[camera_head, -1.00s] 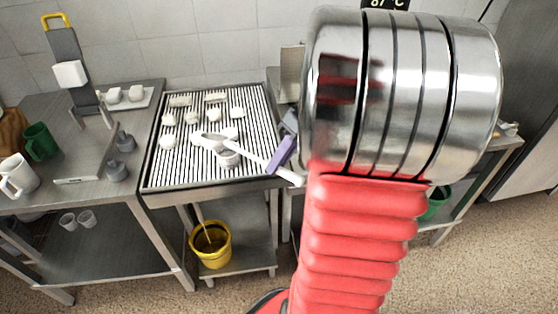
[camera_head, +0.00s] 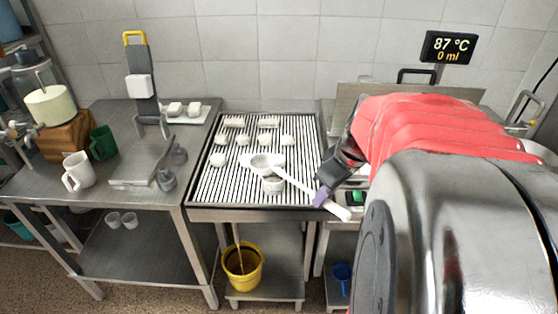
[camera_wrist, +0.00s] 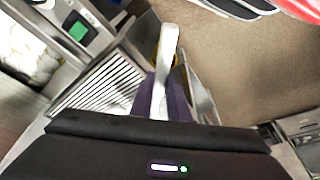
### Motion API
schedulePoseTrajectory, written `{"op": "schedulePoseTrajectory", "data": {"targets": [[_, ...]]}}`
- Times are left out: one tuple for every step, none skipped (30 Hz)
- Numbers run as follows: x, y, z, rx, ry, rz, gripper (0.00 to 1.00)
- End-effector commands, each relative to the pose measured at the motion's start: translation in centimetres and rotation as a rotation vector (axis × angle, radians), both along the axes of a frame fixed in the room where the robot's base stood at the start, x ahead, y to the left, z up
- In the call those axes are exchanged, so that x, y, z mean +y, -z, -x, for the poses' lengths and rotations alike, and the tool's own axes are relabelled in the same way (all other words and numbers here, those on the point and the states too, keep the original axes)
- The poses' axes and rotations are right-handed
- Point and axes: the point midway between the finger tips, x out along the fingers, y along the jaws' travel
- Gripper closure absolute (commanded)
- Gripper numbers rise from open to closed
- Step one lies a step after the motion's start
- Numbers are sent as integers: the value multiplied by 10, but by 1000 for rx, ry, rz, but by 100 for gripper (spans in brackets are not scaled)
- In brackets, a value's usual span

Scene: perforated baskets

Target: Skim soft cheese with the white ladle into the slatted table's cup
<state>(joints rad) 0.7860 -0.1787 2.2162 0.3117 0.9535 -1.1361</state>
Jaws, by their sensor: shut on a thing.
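My gripper (camera_head: 322,196) has purple fingertips and is shut on the handle of the white ladle (camera_head: 310,193). The ladle's bowl (camera_head: 258,162) is over the slatted table (camera_head: 205,185), just behind the white cup (camera_head: 273,186) in the head view. I cannot tell how high the bowl is or whether it holds cheese. In the wrist view the handle (camera_wrist: 167,50) runs between the purple fingers (camera_wrist: 162,98); the bowl and cup are hidden there. White lumps, seemingly soft cheese (camera_wrist: 28,52), lie in a metal vessel at the upper left of the wrist view.
Several small white pieces (camera_head: 243,140) stand at the back of the slatted table. A yellow bucket (camera_head: 243,268) is on the shelf below. The left bench holds a white jug (camera_head: 77,171) and a green mug (camera_head: 102,142). A display (camera_head: 447,47) reads 87 °C, 0 ml.

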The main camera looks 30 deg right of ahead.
Motion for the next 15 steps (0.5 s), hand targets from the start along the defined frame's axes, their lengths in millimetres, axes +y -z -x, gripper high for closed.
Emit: {"op": "schedulePoseTrajectory", "data": {"targets": [[0, 0, 0, -1, -1, 3, 100], [0, 0, 0, -1, -1, 4, 100], [0, 0, 0, -1, -1, 4, 100], [0, 0, 0, -1, 0, 4, 100], [0, 0, 0, -1, 0, 4, 100], [0, 0, 0, -1, 0, 3, 100], [0, 0, 0, -2, 0, 3, 100], [0, 0, 0, -2, 0, 3, 100], [0, 0, 0, -2, 0, 3, 100], [0, 0, -1, -2, 0, 3, 100], [0, 0, -2, -2, 0, 3, 100], [1, 0, -3, -2, 1, 3, 100], [2, 1, -5, -2, 2, 3, 100], [3, 1, -8, -2, 2, 3, 100], [4, 2, -12, -2, 5, 3, 100]]}}
